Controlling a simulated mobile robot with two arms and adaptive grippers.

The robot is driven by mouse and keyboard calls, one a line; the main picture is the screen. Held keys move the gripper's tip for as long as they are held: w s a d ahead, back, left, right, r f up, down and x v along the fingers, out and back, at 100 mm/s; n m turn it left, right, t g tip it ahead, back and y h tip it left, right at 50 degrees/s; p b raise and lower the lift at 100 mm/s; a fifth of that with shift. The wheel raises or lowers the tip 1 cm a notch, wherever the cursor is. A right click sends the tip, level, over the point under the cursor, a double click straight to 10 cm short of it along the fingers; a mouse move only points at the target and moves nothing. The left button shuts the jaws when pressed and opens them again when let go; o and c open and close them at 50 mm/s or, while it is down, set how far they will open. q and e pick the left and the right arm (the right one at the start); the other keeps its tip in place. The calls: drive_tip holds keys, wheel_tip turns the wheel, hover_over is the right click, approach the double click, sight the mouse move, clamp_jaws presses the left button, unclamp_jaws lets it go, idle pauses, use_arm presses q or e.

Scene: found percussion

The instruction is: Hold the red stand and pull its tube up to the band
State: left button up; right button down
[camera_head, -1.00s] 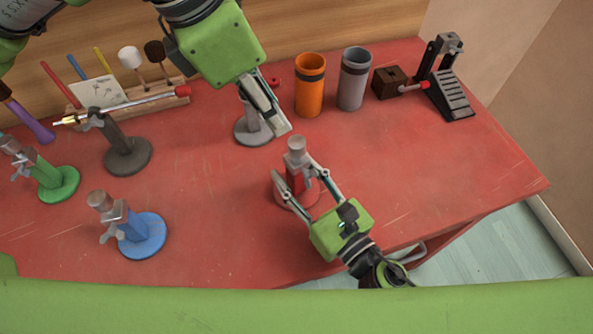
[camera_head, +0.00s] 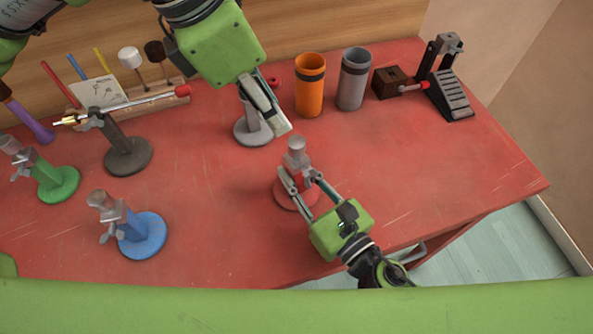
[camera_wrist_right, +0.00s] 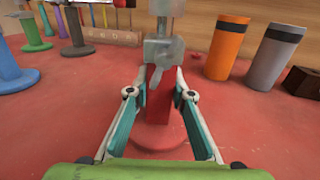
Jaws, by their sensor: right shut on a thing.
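The red stand (camera_head: 297,198) is upright on the red table, with a round base, a red post and a grey tube and clamp on top (camera_head: 296,146). It also shows in the right wrist view (camera_wrist_right: 158,100), where the grey tube (camera_wrist_right: 163,50) rises above the post. My right gripper (camera_head: 299,184) is shut on the red post below the clamp. My left gripper (camera_head: 280,128) hangs behind and left of the red stand, in front of the grey stand (camera_head: 243,132); its fingers are seen edge-on. A band on the red stand's tube cannot be made out.
A blue stand (camera_head: 146,240), a green stand (camera_head: 62,187) and a dark stand (camera_head: 128,158) holding a rod are at left. An orange cup (camera_head: 309,88), a grey cup (camera_head: 352,82), a brown block (camera_head: 389,84) and a pedal (camera_head: 452,95) stand at back right. The right front of the table is clear.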

sight(296, 141)
idle(0.4)
use_arm(q)
drive_tip(key=o, duration=0.3)
drive_tip(key=w+d+r+n+g+y, duration=0.2)
drive_tip(key=d+r+y, duration=0.2)
drive_tip(key=f, duration=1.2)
drive_tip(key=shift+s+a+f, duration=0.1)
drive_tip(key=shift+a+f, duration=0.1)
